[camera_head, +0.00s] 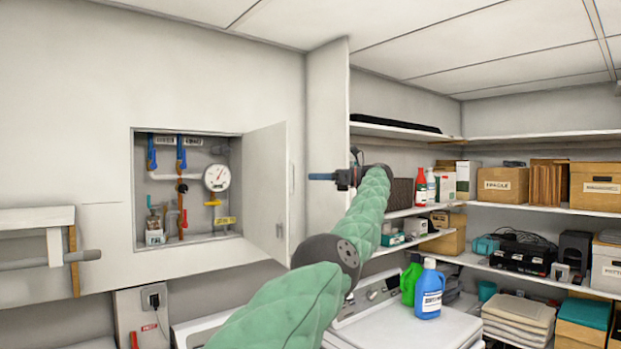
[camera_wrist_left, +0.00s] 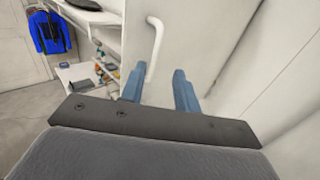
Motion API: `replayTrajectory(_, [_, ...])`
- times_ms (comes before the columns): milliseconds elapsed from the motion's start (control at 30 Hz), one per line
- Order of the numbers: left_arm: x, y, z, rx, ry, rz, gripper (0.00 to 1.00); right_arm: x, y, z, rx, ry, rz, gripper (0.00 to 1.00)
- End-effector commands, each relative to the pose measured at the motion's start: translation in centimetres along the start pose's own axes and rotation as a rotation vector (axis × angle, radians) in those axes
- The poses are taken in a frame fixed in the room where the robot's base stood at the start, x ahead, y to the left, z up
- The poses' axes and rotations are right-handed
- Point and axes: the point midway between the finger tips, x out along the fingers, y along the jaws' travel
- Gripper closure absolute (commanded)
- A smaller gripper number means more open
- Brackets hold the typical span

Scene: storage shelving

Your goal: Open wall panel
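The wall panel door (camera_head: 266,185) stands swung out to the right of its wall recess (camera_head: 190,240), and the pipes inside show. Its thin handle (camera_head: 292,180) sticks out at the door's free edge. In the left wrist view the white bar handle (camera_wrist_left: 155,45) stands on a pale flat face, its lower end near the left fingertip. My left gripper (camera_head: 315,176) points left, just right of the door edge. In the wrist view its two blue fingers (camera_wrist_left: 160,88) are apart with nothing clasped between them. I cannot tell whether a finger touches the handle. My right gripper is not in view.
The recess holds a round gauge (camera_head: 217,177) and blue-handled valves. Shelves with boxes (camera_head: 502,184) and bottles stand at the right. A blue bottle (camera_head: 429,290) and a green one (camera_head: 411,282) stand on a white appliance (camera_head: 390,322). A rail fixture (camera_head: 40,240) is at left.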

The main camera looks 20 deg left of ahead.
Motion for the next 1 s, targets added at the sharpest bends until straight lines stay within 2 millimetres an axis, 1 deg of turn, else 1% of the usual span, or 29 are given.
replayTrajectory(200, [-0.6,0.0,0.0,0.001,-0.001,-0.001,0.69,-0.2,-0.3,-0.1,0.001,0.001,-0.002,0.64])
replayTrajectory(433, [-0.6,0.0,-0.1,0.000,-0.001,0.000,0.69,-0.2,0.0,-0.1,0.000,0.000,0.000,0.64])
replayTrajectory(467, [-0.6,0.0,-0.1,0.000,-0.001,0.000,0.73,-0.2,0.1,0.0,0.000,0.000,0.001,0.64])
replayTrajectory(500, [-0.6,0.0,-0.1,0.001,-0.001,-0.001,0.80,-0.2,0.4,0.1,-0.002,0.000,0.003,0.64])
replayTrajectory(567, [-0.4,-0.2,-0.5,0.005,-0.007,-0.003,0.92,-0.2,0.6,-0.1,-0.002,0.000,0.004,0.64])
replayTrajectory(600, [-0.1,-0.5,-0.9,0.010,-0.015,-0.006,1.00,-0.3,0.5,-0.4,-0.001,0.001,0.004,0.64])
replayTrajectory(667, [0.5,-1.1,-1.9,0.023,-0.035,-0.017,1.00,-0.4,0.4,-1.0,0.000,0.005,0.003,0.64])
replayTrajectory(767, [2.0,-2.6,-4.1,0.057,-0.090,-0.042,1.00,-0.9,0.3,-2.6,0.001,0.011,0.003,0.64])
replayTrajectory(900, [4.5,-4.8,-7.8,0.123,-0.192,-0.090,1.00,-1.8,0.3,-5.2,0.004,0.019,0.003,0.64])
replayTrajectory(1000, [6.0,-6.1,-10.4,0.177,-0.271,-0.126,1.00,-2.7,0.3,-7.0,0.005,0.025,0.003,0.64])
